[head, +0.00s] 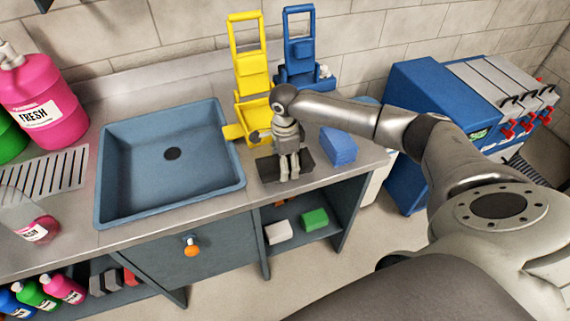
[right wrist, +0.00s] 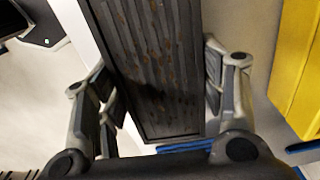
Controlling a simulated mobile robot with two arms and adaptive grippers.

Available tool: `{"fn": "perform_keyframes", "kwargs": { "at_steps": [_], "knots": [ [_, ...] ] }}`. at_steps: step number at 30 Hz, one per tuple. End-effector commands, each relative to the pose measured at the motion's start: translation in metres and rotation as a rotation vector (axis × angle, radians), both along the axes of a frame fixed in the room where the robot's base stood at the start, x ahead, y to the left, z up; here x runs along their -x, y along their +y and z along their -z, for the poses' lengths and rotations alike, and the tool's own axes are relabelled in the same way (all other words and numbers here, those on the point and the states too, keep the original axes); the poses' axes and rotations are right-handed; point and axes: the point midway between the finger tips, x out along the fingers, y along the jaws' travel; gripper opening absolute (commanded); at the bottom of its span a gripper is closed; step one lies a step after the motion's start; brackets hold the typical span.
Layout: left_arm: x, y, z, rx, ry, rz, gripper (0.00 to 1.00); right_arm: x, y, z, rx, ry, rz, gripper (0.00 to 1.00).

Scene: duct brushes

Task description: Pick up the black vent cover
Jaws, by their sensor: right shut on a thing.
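The black vent cover (head: 268,169) is a dark rectangular piece at the right end of the counter, between the sink and a blue block. In the right wrist view the vent cover (right wrist: 155,70) is slatted with rusty brown spots and fills the space between the fingers. My right gripper (head: 290,172) points down over it, its fingers shut on its two sides. Whether the cover touches the counter or is slightly raised I cannot tell. My left gripper is not in view.
A blue sink (head: 236,182) lies left of the cover, and a blue block (head: 338,146) lies to its right. A yellow folding stand (head: 252,90) and a blue one (head: 298,50) stand behind. A blue cart (head: 420,90) stands right of the counter. Pink bottles (head: 38,90) are far left.

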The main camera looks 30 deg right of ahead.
Motion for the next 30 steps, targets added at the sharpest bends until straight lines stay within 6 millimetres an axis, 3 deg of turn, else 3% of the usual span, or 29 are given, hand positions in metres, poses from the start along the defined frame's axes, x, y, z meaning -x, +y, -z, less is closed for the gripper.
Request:
{"fn": "perform_keyframes", "kwargs": {
  "at_steps": [7, 12, 21, 30],
  "knots": [
    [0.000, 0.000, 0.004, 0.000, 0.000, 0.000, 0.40, -0.001, 0.000, -0.008, -0.001, -0.002, -0.001, 0.32],
    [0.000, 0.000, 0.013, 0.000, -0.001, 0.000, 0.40, -0.001, 0.000, -0.030, -0.002, -0.004, 0.000, 0.32],
    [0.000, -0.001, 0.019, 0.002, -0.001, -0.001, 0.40, 0.027, 0.050, -0.094, -0.003, -0.006, -0.007, 0.32],
    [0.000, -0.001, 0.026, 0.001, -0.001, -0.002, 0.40, 0.060, 0.105, -0.121, -0.003, -0.003, -0.004, 0.32]
  ]
}}
